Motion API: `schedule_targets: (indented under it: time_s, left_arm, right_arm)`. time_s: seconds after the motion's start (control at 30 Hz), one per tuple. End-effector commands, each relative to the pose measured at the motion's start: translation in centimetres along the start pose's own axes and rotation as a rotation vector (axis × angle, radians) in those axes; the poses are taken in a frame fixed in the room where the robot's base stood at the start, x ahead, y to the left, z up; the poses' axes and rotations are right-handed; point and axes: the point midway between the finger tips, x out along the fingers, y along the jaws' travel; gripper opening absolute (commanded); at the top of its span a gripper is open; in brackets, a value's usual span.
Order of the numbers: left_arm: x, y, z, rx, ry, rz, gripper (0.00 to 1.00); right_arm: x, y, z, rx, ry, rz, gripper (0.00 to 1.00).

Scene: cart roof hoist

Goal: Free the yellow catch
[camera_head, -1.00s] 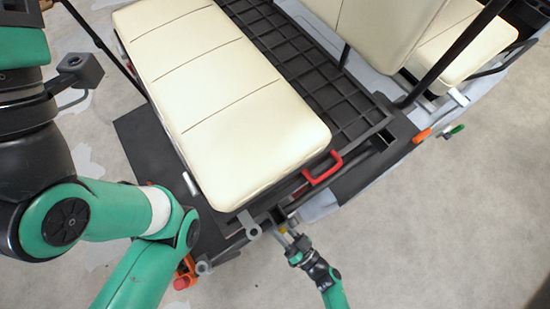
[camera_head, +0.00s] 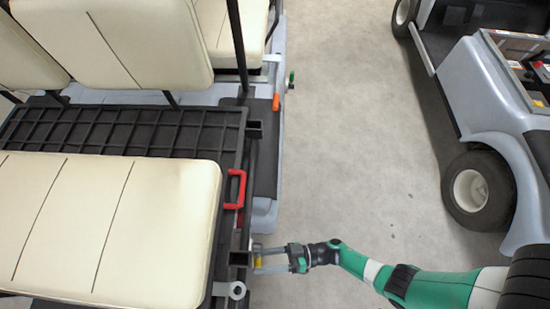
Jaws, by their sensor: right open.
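The yellow catch (camera_head: 257,262) is a small yellow piece at the cart's rear corner, beside the black frame under the cream seat. My right gripper (camera_head: 262,260) comes in from the right with its fingers pointing left at the catch. Its jaws are open, and the yellow shows between the fingertips. I cannot tell whether the fingers touch it. My left gripper is out of view.
A red handle (camera_head: 236,189) stands on the frame above the catch. The cream seat (camera_head: 110,225) and black rack (camera_head: 120,132) lie to the left. A second cart (camera_head: 490,140) stands at the right. Clear floor (camera_head: 350,120) lies between the carts.

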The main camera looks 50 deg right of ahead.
Motion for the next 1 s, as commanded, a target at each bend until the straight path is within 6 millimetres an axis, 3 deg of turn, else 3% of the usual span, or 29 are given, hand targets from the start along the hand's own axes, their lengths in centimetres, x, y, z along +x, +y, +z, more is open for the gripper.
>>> schedule_targets:
  time_s: [0.2,0.4,0.9,1.0]
  left_arm:
    - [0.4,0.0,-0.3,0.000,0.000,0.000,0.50]
    - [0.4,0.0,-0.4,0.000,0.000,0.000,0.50]
    - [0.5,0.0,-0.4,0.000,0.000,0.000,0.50]
    - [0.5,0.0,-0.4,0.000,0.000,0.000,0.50]
  right_arm:
    - [-3.8,0.1,-0.1,0.001,0.004,0.010,0.57]
    - [-6.0,0.1,-0.1,0.000,0.003,0.006,0.57]
    - [-7.2,-0.1,0.1,0.004,-0.001,-0.001,0.57]
    - [-7.2,-0.1,0.1,0.003,-0.001,-0.001,0.39]
